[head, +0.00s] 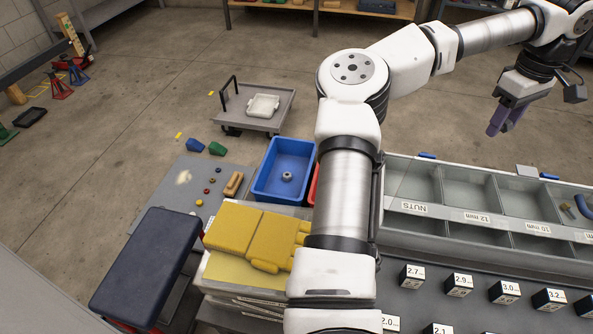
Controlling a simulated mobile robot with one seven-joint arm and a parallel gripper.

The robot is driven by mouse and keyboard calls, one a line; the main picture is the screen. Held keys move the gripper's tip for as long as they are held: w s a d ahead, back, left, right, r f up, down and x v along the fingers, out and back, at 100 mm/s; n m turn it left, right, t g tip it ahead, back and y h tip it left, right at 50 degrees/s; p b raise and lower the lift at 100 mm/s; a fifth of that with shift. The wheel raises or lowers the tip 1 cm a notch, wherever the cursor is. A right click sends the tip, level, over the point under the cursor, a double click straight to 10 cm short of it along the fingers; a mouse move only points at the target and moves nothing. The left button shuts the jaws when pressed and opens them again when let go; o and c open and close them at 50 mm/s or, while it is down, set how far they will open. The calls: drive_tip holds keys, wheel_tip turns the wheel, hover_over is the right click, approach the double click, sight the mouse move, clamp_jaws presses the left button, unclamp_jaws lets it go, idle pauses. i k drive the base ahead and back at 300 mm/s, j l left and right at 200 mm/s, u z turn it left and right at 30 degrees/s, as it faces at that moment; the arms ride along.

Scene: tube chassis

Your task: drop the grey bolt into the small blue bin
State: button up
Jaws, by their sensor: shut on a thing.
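My gripper (498,130) is at the upper right, pointing down above the floor beyond the grey compartment tray. Its fingers look closed together on something, but the held thing is too small and hidden to name. A blue bin (262,190) stands left of my arm, well away from my gripper. A grey round piece with a hole (287,177) lies inside it. I cannot make out a grey bolt for certain.
The labelled compartment tray (415,228) holds a few small parts at its right end. Several black number blocks (411,276) stand in front. Yellow gloves (245,232) lie left of my arm. A red bin edge (313,186) shows beside the blue bin. A low cart (283,106) stands behind.

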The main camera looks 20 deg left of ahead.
sight(292, 184)
drive_tip(key=k+j, duration=0.15)
drive_tip(key=j, duration=0.25)
drive_tip(key=k+j+z, duration=0.1)
drive_tip(key=j, duration=0.35)
drive_tip(key=k+j, duration=0.15)
drive_tip(key=j, duration=0.25)
drive_tip(key=k+j+z, duration=0.15)
drive_tip(key=j, duration=0.25)
